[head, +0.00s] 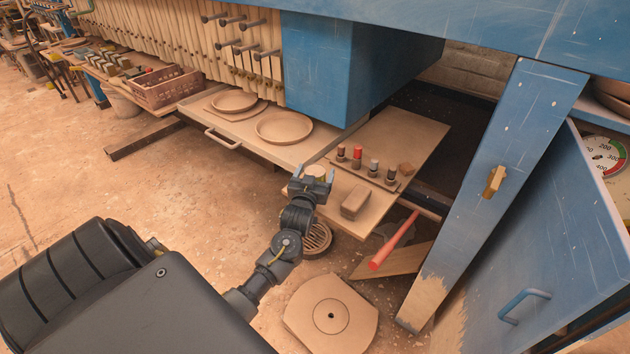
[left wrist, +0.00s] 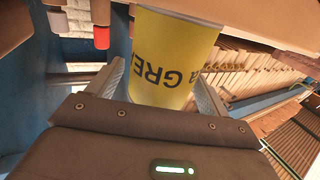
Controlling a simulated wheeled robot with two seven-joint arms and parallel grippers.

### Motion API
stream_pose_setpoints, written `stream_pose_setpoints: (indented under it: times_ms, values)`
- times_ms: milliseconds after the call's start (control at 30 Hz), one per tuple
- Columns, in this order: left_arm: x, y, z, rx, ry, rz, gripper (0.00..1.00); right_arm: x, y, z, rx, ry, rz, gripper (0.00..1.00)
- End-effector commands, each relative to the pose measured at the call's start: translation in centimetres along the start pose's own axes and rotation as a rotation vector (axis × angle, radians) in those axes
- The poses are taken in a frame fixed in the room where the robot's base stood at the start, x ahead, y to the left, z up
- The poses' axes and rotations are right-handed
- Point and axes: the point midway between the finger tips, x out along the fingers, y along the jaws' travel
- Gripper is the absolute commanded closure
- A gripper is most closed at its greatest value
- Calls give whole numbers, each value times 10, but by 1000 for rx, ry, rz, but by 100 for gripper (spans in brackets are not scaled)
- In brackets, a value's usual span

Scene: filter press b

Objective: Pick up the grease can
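The grease can is a yellow can with dark letters; it fills the upper middle of the left wrist view (left wrist: 172,60). In the head view only its brownish top (head: 316,171) shows, at the left edge of the low board. My left gripper (head: 313,177) is at the can, with one finger on each side of it. The fingers lie very close to the can's sides, but I cannot tell whether both press on it. The can's base is hidden behind the gripper. My right gripper is not in view.
Several small bottles (head: 357,157) stand in a row right of the can, with a brown block (head: 355,202) in front. A red-handled tool (head: 392,245) leans below the board. Round plates (head: 284,127) lie on the drawer behind. A blue post (head: 490,180) rises at right.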

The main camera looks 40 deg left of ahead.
Motion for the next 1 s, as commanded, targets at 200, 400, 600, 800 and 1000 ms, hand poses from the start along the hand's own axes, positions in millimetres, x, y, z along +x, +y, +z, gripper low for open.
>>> stream_pose_setpoints:
  times_ms: [200, 400, 600, 800, 1000]
  values:
    - [0, 0, 0, 0, 0, 0, 50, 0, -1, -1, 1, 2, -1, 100]
    - [0, 0, 0, 0, 0, 0, 75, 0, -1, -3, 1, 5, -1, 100]
    - [0, 0, -1, 0, 2, 0, 75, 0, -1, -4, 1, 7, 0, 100]
    - [0, 0, -10, -1, 4, 0, 75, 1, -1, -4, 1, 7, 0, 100]
    - [-9, 5, -46, -4, 7, 1, 75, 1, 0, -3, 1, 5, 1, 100]
